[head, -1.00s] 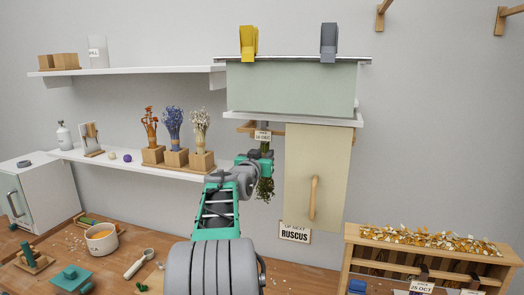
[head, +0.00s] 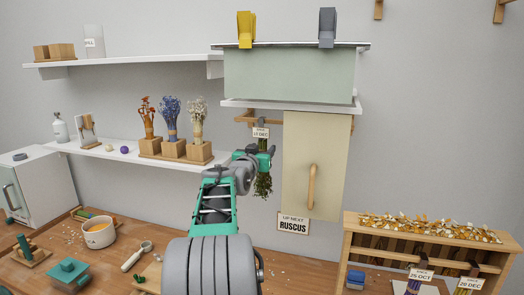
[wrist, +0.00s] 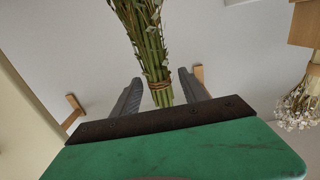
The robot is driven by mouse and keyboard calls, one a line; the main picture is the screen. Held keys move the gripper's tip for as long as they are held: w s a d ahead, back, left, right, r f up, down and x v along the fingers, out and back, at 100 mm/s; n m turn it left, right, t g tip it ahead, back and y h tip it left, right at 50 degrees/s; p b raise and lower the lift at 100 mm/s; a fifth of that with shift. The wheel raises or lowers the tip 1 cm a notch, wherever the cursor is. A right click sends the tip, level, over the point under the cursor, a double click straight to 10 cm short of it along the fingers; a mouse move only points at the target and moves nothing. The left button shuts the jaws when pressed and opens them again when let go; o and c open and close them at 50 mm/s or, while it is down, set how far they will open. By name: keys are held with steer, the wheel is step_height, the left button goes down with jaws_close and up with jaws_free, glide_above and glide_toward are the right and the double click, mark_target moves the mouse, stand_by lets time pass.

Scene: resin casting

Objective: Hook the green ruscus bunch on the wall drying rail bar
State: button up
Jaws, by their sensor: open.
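The green ruscus bunch (head: 263,185) hangs head down below the wooden wall drying rail (head: 242,118), left of the cream panel. A dark hanger and a dated tag (head: 261,133) show above it, at the bar. The hanger appears to reach the bar, but its contact is too small to tell. My gripper (head: 265,160) is at the bunch's upper part, just below the tag. In the wrist view, the tied stems (wrist: 152,50) lie between the two spread fingers of my gripper (wrist: 160,80), with gaps on both sides.
A cream panel with a wooden handle (head: 312,186) stands close to the right of my gripper, under a shelf with a pale green box (head: 290,75). Dried flowers in wooden blocks (head: 173,150) stand on the left shelf. A ruscus sign (head: 293,224) is below.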

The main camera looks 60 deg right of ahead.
steer(key=shift+a, duration=0.1)
